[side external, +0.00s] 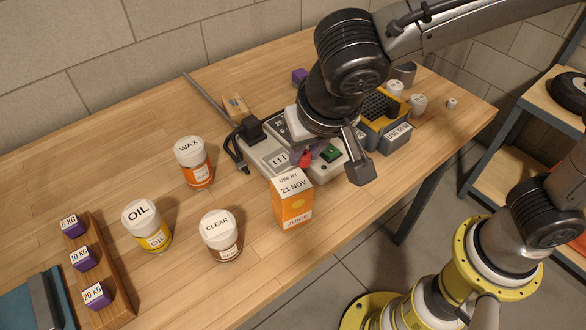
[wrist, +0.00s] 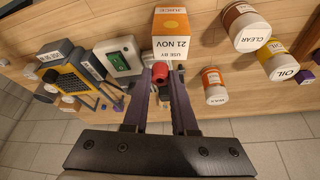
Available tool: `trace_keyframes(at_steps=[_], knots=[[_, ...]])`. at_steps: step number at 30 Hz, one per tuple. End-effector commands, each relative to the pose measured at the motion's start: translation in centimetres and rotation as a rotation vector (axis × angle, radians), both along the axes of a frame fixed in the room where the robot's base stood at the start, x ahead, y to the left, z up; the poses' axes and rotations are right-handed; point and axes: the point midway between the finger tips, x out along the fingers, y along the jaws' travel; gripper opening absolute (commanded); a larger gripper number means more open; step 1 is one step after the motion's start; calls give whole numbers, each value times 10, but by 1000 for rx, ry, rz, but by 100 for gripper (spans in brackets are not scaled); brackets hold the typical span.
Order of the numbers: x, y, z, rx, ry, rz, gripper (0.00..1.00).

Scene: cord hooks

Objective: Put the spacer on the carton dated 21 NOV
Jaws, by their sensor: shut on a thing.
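The carton dated 21 NOV (side external: 293,207) is an orange juice box with a white top, upright near the table's front edge. It also shows in the wrist view (wrist: 171,48), just beyond my fingertips. My gripper (wrist: 161,78) is shut on a small red round piece, which I take for the spacer (wrist: 160,70). In the side view my gripper (side external: 309,158) holds the spacer (side external: 301,159) just behind the carton's top, partly hidden by the fingers. I cannot tell whether it touches the carton.
A grey unit with a green switch (side external: 331,153) lies behind the carton. Jars marked WAX (side external: 196,169), OIL (side external: 148,228) and CLEAR (side external: 220,238) stand to the left. A yellow-and-black box (side external: 383,113) is at the right. A weight rack (side external: 112,272) sits front left.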

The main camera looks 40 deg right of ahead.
Motion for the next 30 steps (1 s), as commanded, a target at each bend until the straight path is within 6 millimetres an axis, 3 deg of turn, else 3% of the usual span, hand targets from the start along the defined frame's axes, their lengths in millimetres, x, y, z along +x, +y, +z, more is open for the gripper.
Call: trace_keyframes(at_steps=[9, 15, 29, 30], knots=[[16, 12, -25, -2, 3, -2, 0], [15, 12, -51, -1, 2, -1, 0], [15, 12, -57, 0, 0, -1, 0], [15, 12, -57, 0, 0, -1, 31]])
